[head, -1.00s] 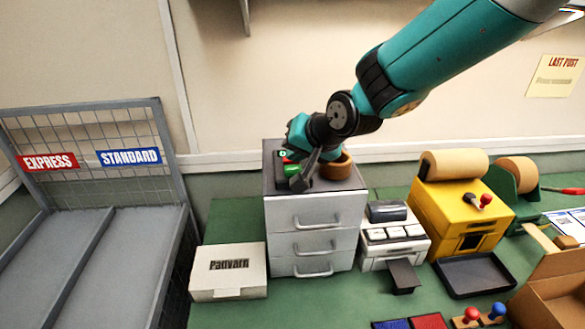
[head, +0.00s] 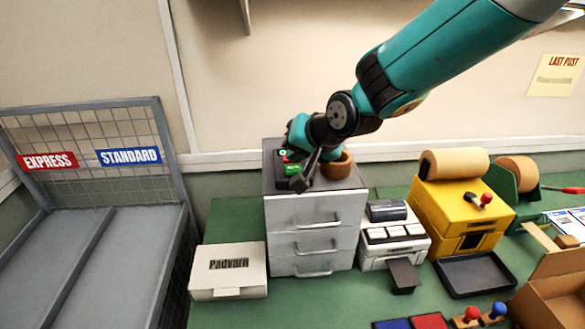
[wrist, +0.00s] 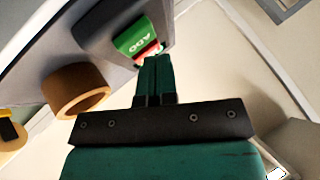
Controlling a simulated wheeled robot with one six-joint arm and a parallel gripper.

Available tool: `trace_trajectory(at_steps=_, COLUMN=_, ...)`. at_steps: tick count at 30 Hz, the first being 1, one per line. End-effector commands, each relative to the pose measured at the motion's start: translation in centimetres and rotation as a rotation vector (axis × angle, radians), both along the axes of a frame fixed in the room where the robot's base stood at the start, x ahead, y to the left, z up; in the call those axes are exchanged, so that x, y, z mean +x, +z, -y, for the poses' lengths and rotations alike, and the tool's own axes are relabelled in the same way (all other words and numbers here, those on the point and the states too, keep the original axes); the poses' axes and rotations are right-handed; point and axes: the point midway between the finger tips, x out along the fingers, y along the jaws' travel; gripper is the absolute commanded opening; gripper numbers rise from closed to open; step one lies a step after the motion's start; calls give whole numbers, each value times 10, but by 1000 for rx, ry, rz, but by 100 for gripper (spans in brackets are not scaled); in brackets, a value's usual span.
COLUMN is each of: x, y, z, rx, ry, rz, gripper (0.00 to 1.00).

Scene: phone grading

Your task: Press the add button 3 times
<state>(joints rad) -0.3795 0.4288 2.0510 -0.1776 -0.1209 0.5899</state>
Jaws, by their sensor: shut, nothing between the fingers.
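The green add button (wrist: 133,38), lettered ADD, sits on a dark device on top of the grey drawer cabinet (head: 312,212). It also shows in the head view (head: 292,169), beside a dark part of my wrist. My gripper (wrist: 156,58) has its teal fingers together and empty. In the wrist view the fingertips are just beside the button's lower right edge, over a red patch next to it. I cannot tell whether they touch the device. Part of the device is hidden behind the fingers.
A brown ring (head: 337,166) stands on the cabinet top close to my gripper; it also shows in the wrist view (wrist: 62,103). A white box (head: 228,285) is left of the cabinet. A white machine with keys (head: 393,247) and a yellow dispenser (head: 455,222) are to the right.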

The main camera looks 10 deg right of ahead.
Motion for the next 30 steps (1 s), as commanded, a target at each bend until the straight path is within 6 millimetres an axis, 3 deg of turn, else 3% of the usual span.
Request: trace_trajectory(at_steps=30, x=0, y=-12, z=0, rx=0, ry=0, rz=0, gripper=0)
